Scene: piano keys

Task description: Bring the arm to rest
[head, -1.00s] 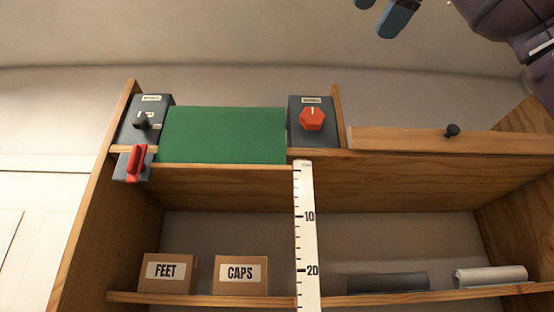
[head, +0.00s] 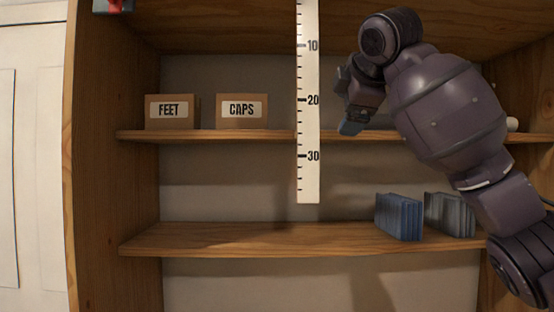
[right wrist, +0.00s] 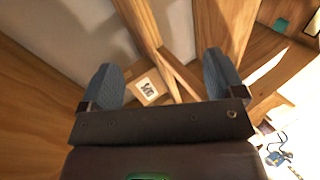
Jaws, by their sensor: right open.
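My right gripper (head: 350,105) hangs in front of the shelf unit in the head view, near the right side of the upper shelf. Its blue fingertip points down and left. In the right wrist view the two blue fingers of the right gripper (right wrist: 165,82) stand wide apart with nothing between them. Wooden boards and a small white label card show beyond them. My left gripper is not in view.
A white ruler (head: 308,180) hangs in front. Blue upright pieces (head: 398,217) and grey upright pieces (head: 449,214) stand on the lower shelf (head: 250,240), whose left part is bare.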

